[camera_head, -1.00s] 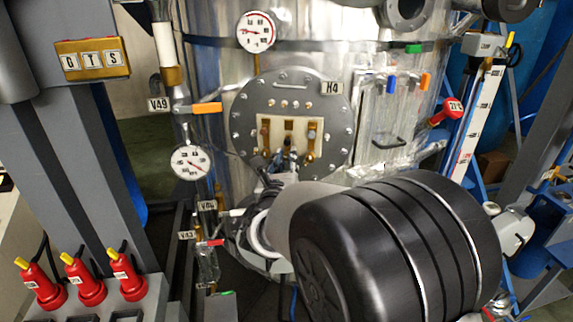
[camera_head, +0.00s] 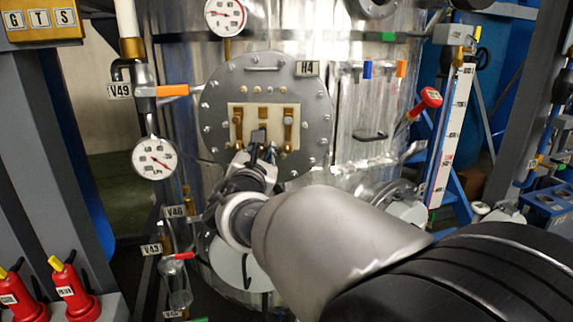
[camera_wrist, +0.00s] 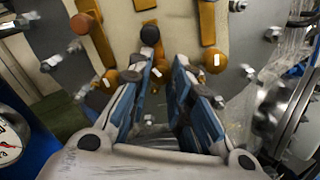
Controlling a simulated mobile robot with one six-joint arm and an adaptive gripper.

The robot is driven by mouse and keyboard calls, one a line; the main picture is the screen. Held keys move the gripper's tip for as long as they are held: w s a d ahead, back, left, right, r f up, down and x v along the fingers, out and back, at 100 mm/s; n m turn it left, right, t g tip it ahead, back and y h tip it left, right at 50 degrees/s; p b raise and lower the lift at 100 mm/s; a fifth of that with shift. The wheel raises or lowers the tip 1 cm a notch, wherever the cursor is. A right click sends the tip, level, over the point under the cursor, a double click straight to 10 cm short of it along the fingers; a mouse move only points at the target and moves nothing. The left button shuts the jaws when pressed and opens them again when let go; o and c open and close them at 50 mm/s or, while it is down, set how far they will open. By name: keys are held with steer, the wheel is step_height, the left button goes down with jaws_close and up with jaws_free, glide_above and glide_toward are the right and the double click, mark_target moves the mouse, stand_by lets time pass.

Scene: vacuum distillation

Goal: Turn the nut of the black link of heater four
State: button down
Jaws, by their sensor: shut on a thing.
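Heater four is a round bolted grey flange (camera_head: 215,90) labelled H4, with a cream terminal panel (camera_head: 275,108) bearing brass links. My gripper (camera_head: 258,135) is at the panel's lower middle, between these links. In the wrist view, my gripper's blue-padded fingers (camera_wrist: 167,65) are close together at a brass piece with a black knob (camera_wrist: 150,35), just beyond the left fingertip. The fingertips largely hide the nut between them. A red-capped link (camera_wrist: 95,38) is left of them.
A pressure gauge (camera_head: 154,158) and the orange-handled valve V49 (camera_head: 172,90) stand left of the flange. Below are valves V46 and V43 (camera_head: 178,257). My arm fills the lower right.

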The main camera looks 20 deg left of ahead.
steer(key=shift+r+b, duration=0.1)
steer(key=shift+b, duration=0.2)
steer(key=c, duration=1.5)
jaws_free()
steer(key=shift+m, duration=0.3)
steer(key=shift+o, duration=0.2)
steer(key=v, duration=1.2)
